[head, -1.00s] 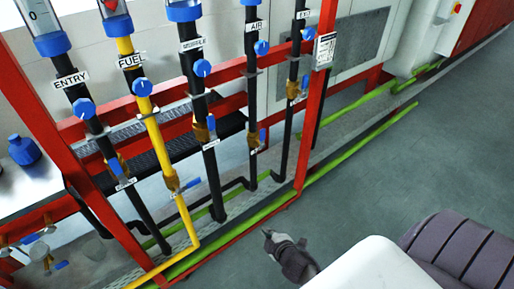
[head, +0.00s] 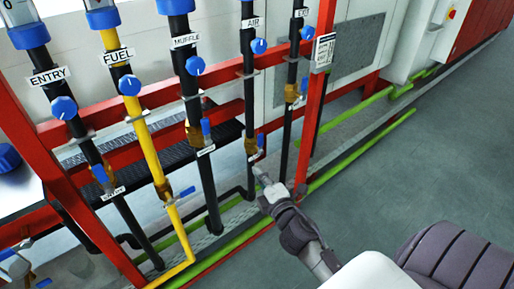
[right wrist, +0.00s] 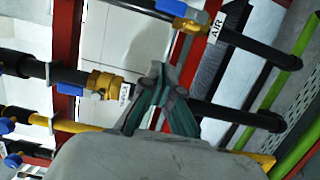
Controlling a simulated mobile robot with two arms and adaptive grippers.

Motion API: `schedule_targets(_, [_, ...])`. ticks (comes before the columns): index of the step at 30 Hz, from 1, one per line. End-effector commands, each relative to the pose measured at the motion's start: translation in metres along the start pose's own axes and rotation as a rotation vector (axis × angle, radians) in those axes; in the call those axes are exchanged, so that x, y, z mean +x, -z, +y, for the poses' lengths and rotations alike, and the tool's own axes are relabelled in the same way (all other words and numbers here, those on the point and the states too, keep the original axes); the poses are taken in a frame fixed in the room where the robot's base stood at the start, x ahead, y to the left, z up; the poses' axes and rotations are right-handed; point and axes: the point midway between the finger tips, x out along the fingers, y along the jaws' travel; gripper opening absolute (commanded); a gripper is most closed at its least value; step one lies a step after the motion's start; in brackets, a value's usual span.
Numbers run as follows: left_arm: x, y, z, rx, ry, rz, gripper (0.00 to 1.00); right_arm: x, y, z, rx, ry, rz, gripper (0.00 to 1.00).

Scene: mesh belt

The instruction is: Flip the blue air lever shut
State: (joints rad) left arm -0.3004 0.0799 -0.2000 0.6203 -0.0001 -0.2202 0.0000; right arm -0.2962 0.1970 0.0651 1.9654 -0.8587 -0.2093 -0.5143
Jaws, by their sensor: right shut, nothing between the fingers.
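The blue air lever (head: 260,141) sits on the brass valve (head: 251,146) of the black AIR pipe (head: 250,100), lying lengthwise along the pipe. In the right wrist view the lever (right wrist: 170,7) is at the top edge, partly cut off, beside its brass valve and the AIR tag (right wrist: 216,27). My right gripper (head: 259,171) is shut and empty, just below the air valve and its tag in the head view. I cannot tell whether it touches the pipe. Its fingers (right wrist: 160,72) show between the air and muffle valves in the wrist view. My left gripper is out of view.
The black MUFFLE pipe (head: 191,80) with its blue lever (head: 206,127) and the yellow FUEL pipe (head: 137,120) stand to the left. The EXIT pipe (head: 290,120) and a red post (head: 318,90) stand close on the right. The grey floor (head: 400,170) is clear.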

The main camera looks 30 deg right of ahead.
Motion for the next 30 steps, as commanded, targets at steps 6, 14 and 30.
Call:
schedule_targets(6, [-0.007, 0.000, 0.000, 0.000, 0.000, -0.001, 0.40, 0.041, 0.000, 0.003, 0.000, -0.002, 0.000, 0.00])
schedule_targets(14, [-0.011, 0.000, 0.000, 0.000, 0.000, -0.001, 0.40, 0.096, 0.000, 0.002, 0.001, -0.001, -0.001, 0.00])
schedule_targets(30, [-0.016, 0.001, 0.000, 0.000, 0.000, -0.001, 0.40, 0.101, -0.039, 0.000, 0.002, 0.001, 0.000, 0.00])
